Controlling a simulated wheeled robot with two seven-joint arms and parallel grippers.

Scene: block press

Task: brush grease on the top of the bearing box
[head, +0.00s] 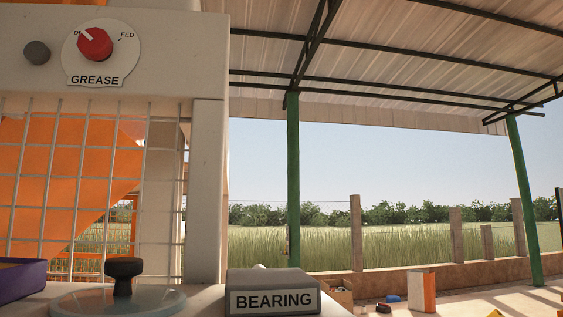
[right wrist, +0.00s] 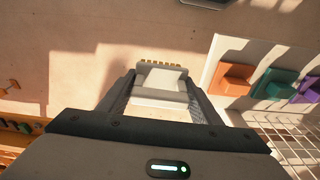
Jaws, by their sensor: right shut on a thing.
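The bearing box (head: 272,282) is a grey block with a "BEARING" label on its front, at the bottom middle of the head view. Its top shows only as a thin strip, so I cannot tell if grease is on it. In the right wrist view my right gripper (right wrist: 160,78) is shut on a pale grey brush (right wrist: 160,92). The brush's short yellow bristles (right wrist: 160,63) point away from the gripper. Neither gripper shows in the head view, and the bearing box is not recognisable in the right wrist view.
A "GREASE" dial with a red knob (head: 94,44) is on the press frame, upper left. A round lid with a black knob (head: 124,269) stands left of the bearing box. A purple tray (head: 22,282) is at far left. Orange (right wrist: 234,80) and green (right wrist: 280,84) blocks lie right of the gripper.

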